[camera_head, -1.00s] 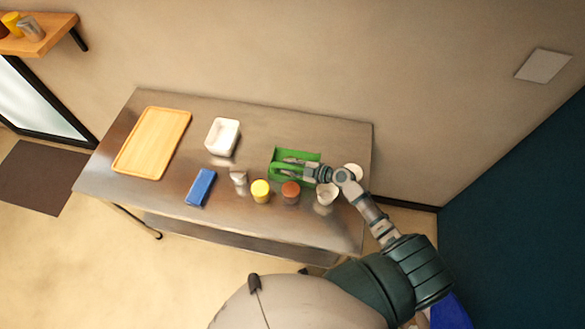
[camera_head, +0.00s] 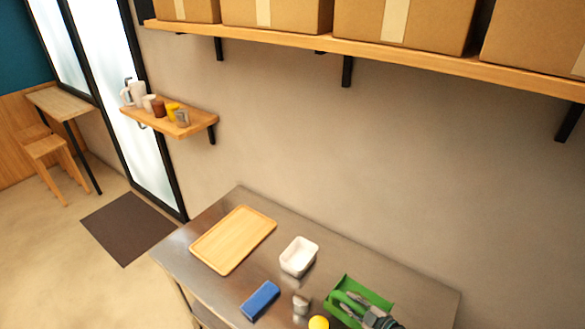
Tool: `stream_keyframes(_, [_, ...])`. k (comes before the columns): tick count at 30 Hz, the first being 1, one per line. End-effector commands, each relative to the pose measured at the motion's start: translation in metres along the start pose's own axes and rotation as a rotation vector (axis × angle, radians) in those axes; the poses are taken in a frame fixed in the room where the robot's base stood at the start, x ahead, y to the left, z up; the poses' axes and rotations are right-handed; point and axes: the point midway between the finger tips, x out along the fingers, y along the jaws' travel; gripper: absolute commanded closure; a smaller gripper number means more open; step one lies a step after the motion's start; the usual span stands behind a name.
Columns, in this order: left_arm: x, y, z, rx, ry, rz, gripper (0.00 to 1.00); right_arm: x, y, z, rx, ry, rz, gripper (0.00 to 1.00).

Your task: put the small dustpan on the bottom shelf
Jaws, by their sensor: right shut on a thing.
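The small green dustpan (camera_head: 372,296) lies on the steel table (camera_head: 415,290) near the bottom edge of the head view. My right gripper (camera_head: 352,302) is at the dustpan, with its grey fingers over the green part, and is shut on it. The fingers and wrist hide part of the dustpan, so the exact grip is hard to see. A lower shelf (camera_head: 207,316) shows only as a sliver under the table's left front edge. My left gripper is out of view.
On the table are a wooden tray (camera_head: 234,239), a white tub (camera_head: 299,256), a blue block (camera_head: 260,300), a metal shaker (camera_head: 300,304) and a yellow-topped jar (camera_head: 318,323). A wall shelf (camera_head: 190,127) holds cups; a higher shelf (camera_head: 400,55) carries cardboard boxes.

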Motion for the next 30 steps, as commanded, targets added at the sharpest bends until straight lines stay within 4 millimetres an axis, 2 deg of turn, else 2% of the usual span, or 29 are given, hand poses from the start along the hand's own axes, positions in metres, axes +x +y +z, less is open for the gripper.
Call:
stream_keyframes(3, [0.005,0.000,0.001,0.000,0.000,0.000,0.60,0.006,-0.011,-0.011,0.031,-0.038,0.067,1.00])
stream_keyframes(7, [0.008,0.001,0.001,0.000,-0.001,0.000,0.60,0.007,-0.012,-0.020,0.072,-0.104,0.162,1.00])
stream_keyframes(18, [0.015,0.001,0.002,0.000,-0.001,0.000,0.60,-0.023,0.010,-0.034,0.185,-0.311,0.439,1.00])
stream_keyframes(30, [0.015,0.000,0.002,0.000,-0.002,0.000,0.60,-0.029,0.014,-0.035,0.194,-0.343,0.478,1.00])
